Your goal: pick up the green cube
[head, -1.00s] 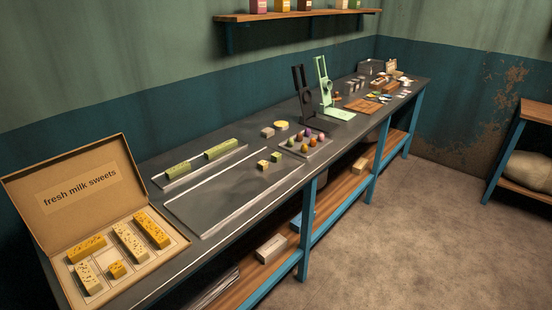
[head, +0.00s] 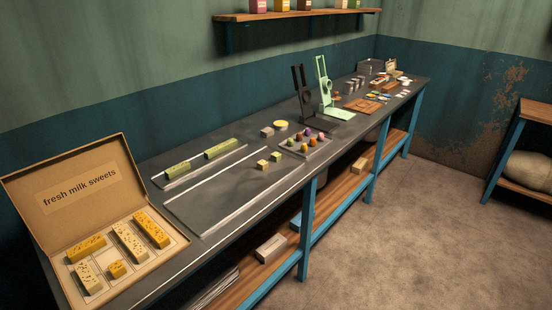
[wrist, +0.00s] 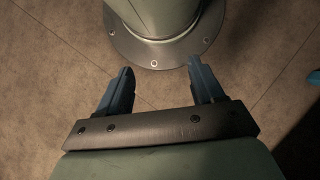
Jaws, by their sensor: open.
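The green cube is not in the wrist view.
A tray of small coloured pieces (head: 306,153) lies just right of the cubes. Black (head: 303,95) and green (head: 324,85) stands rise behind it. An open sweets box (head: 72,188) stands at the left end. A long flat tray (head: 190,213) lies left of the cubes.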

